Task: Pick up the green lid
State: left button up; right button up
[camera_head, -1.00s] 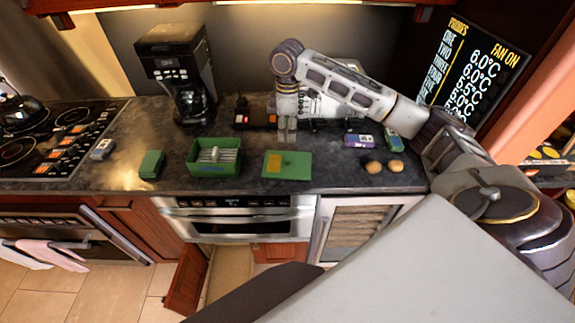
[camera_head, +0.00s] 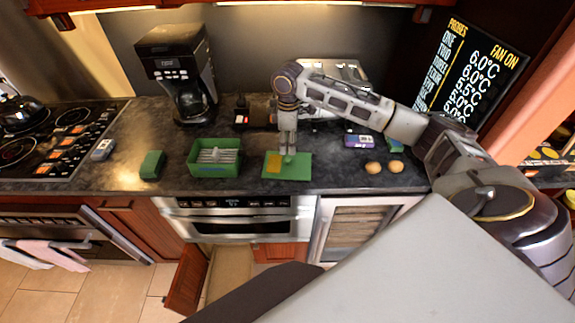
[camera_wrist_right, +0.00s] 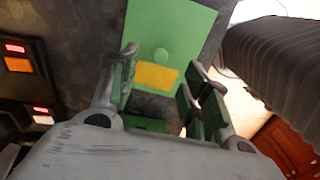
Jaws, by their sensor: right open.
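The green lid (camera_head: 300,173) lies flat on the dark counter, with a yellow patch and a small round knob on its top. In the right wrist view the lid (camera_wrist_right: 150,30) shows ahead of the fingers, with its knob and yellow patch visible. My right gripper (camera_head: 288,150) points down just above the lid's back part, close to the knob. In the right wrist view the right gripper's fingers (camera_wrist_right: 157,88) are apart, with nothing held between them. I cannot tell whether the fingertips touch the lid. My left gripper does not show.
An open green box (camera_head: 214,170) with a grey ribbed content stands left of the lid. A small green block (camera_head: 152,164) is farther left. Two brown round items (camera_head: 384,167) and a purple box (camera_head: 359,141) are to the right. A coffee maker (camera_head: 177,75) stands behind.

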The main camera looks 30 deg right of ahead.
aim_at(288, 160)
jog(key=shift+f, duration=1.5)
jog(key=shift+f, duration=0.1)
jog(key=shift+a+f+p, duration=0.1)
jog(key=shift+f+p, duration=0.5)
jog(key=shift+f, duration=1.9)
grip_shut()
